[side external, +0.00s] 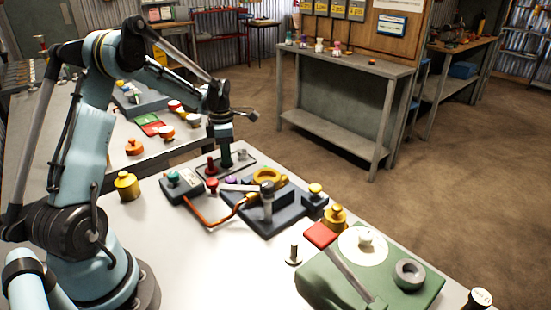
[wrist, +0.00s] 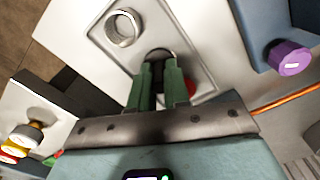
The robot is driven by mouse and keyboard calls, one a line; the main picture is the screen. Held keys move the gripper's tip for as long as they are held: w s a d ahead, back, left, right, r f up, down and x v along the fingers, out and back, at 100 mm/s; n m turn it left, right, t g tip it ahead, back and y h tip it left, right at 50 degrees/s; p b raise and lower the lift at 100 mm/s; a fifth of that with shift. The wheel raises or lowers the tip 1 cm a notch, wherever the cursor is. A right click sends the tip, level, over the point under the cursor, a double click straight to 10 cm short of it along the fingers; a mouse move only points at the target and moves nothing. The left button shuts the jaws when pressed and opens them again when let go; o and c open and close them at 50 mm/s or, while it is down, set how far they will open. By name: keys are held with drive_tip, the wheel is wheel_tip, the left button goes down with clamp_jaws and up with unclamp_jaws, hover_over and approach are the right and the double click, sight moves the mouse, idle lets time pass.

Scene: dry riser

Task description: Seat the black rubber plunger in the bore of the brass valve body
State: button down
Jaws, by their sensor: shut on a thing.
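My gripper (side external: 226,158) is low over a grey tray (side external: 249,163) at the far edge of the bench. In the wrist view, its two green fingers (wrist: 159,72) are shut on a dark, round-topped thing (wrist: 158,54), which looks like the black rubber plunger. Its lower part is hidden between the fingers, and I cannot tell whether it touches the tray. A gold ring-shaped part (side external: 268,176) on a dark base, right of my gripper in the side view, may be the brass valve body; its bore is not clear. That part is outside the wrist view.
A silver ring (wrist: 122,27) stands on the tray, near the held thing. A red part (side external: 211,166) is close to my gripper. A grey box (side external: 187,187) with an orange cable and a purple knob (wrist: 290,57) are nearby. The bench front left is mostly clear.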

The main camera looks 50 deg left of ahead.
wheel_tip(320, 180, up, 4)
drive_tip(key=shift+d+r, duration=0.1)
drive_tip(key=shift+r, duration=0.05)
drive_tip(key=s+d+r, duration=0.2)
drive_tip(key=d+r, duration=0.2)
drive_tip(key=d, duration=0.6)
drive_tip(key=s+d+r, duration=0.1)
drive_tip(key=d+r, duration=0.4)
drive_tip(key=d, duration=0.5)
drive_tip(key=s+d+r, duration=0.2)
drive_tip(key=d+r, duration=0.2)
drive_tip(key=d, duration=0.5)
approach(263, 174)
drive_tip(key=shift+s+d+f, duration=0.1)
drive_tip(key=shift+d+f, duration=0.3)
drive_tip(key=shift+d, duration=0.2)
drive_tip(key=shift+s+d+f, duration=0.1)
drive_tip(key=shift+d+f, duration=0.3)
drive_tip(key=shift+d, duration=0.15)
drive_tip(key=shift+a+f, duration=0.1)
drive_tip(key=shift+f, duration=2)
drive_tip(key=shift+f, duration=0.35)
